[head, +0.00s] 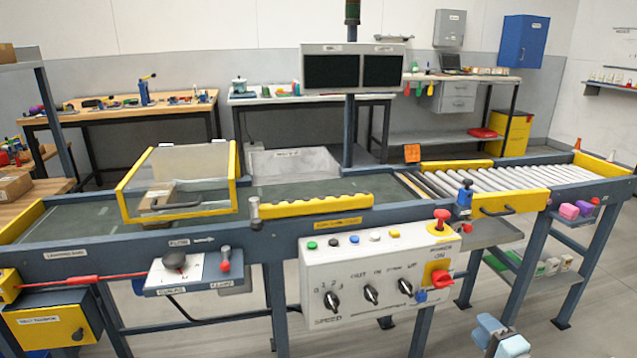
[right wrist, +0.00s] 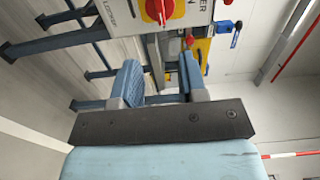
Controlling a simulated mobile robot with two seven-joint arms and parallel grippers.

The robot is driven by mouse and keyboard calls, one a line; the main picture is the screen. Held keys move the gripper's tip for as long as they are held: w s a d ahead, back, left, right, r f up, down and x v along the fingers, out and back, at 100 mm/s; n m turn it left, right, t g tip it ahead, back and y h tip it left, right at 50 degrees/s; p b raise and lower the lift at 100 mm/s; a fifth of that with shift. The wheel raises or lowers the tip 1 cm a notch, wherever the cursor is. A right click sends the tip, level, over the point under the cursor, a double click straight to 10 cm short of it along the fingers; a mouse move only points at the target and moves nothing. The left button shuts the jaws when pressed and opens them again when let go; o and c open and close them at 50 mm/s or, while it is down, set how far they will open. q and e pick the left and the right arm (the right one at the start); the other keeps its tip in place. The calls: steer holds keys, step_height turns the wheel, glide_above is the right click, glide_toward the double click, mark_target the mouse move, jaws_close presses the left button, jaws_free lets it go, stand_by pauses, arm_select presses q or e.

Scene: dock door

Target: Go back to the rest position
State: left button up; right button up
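My right gripper (head: 497,335) shows at the bottom edge of the head view, right of centre, over the floor in front of the conveyor line. In the right wrist view its two fingers (right wrist: 163,78) stand apart with nothing between them. It touches nothing that I can see. My left gripper is not in the head view. The control panel (head: 375,275), white with knobs and coloured buttons, is left of and above the right gripper.
The conveyor frame (head: 280,235) runs across the middle, with a roller section (head: 490,182) at right and a clear yellow-edged guard (head: 185,190) at left. A red rotary switch (head: 438,277) sits on the panel's right end. Floor at the lower right (head: 600,325) is clear.

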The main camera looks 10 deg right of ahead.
steer(key=s+a+r+n+y, duration=0.1)
steer(key=s+a+n, duration=0.1)
steer(key=a+n, duration=0.35)
steer(key=s+a+r+n+g+y, duration=0.1)
steer(key=s+a+r+n+y, duration=0.15)
steer(key=a, duration=0.55)
steer(key=s+a+r+n+y, duration=0.1)
steer(key=s+a+n, duration=0.2)
steer(key=a, duration=0.4)
steer(key=s+a+r+n+y, duration=0.3)
steer(key=s+a+r+n, duration=0.7)
steer(key=a, duration=0.3)
arm_select(q)
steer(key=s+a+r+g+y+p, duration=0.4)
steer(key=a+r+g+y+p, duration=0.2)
steer(key=p, duration=3.2)
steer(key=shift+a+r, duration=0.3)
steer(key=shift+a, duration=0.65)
arm_select(e)
steer(key=s+d+r+m+g+h, duration=0.1)
steer(key=s+d+r+g+h, duration=0.4)
steer(key=d, duration=0.3)
steer(key=shift+s+d+r+g+h, duration=0.2)
steer(key=shift+r+g+h, duration=0.3)
steer(key=shift+r, duration=0.4)
